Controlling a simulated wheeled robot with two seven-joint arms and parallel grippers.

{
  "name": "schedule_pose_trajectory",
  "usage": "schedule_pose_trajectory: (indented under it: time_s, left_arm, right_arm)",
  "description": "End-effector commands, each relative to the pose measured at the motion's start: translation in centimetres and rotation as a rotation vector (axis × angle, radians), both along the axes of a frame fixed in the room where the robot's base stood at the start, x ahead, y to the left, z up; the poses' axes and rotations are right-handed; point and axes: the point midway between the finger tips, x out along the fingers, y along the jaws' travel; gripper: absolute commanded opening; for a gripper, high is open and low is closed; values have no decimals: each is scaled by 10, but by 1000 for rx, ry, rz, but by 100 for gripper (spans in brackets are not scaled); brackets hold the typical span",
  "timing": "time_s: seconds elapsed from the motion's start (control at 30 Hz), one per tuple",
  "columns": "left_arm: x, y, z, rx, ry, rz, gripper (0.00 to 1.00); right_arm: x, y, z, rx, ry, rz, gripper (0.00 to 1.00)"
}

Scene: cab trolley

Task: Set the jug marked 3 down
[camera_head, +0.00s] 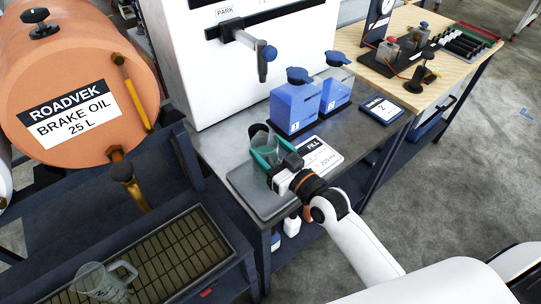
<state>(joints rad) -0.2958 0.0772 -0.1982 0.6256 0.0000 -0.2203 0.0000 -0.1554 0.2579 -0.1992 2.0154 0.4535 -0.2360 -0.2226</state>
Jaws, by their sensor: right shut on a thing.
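My right gripper (273,163) reaches in from the lower right and is shut on a small clear, greenish jug (262,152) with a dark part at its top. The jug is over the grey tray (250,199) on the metal bench; I cannot tell whether its base touches. No number can be read on it, as the gripper covers much of it. Two blue-filled jugs with dark blue lids, marked 1 (293,108) and 2 (336,86), stand behind to the right. My left gripper is not in view.
A FILL card (317,156) lies right of the held jug, and a dark card marked 2 (382,109) lies farther right. A white machine (215,70) with a lever stands behind. An orange brake oil drum (75,70) and a clear jug on a grate (101,282) are at left.

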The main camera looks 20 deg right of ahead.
Motion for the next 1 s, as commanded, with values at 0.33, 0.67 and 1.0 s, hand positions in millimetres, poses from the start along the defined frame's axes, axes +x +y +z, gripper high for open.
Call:
schedule_pose_trajectory:
  time_s: [0.33, 0.67, 1.0]
  left_arm:
    - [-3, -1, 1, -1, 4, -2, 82]
    - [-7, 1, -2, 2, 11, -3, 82]
    - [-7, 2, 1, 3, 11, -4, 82]
  right_arm:
    - [0, 0, -19, 0, -4, -1, 5]
    - [0, 0, -23, -1, 0, 0, 80]
    - [0, 0, -20, 0, 0, 0, 82]
